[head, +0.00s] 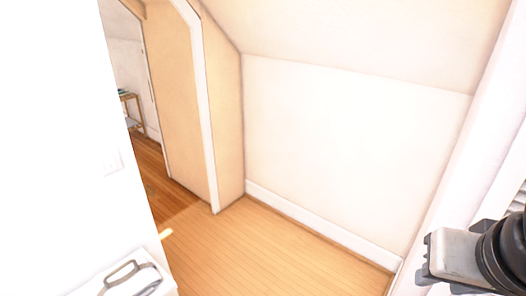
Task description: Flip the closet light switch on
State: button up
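A faint pale switch plate (112,161) shows on the bright white wall at the left. The wall is so washed out that the position of the switch lever cannot be told. My gripper (430,260) is at the lower right, grey with black arm parts behind it. It points left and is far across the picture from the switch plate. Its fingers are not clear enough to tell whether they are open or shut, and I see nothing held in it.
A white surface at the lower left bears an object with a grey handle (124,272). Bare wooden floor (265,255) fills the middle. A doorway at the left leads to a room with a small wooden table (131,100). The ceiling slopes above a low white wall (335,150).

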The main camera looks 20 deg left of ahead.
aim_at(110, 163)
jog(key=u, duration=2.45)
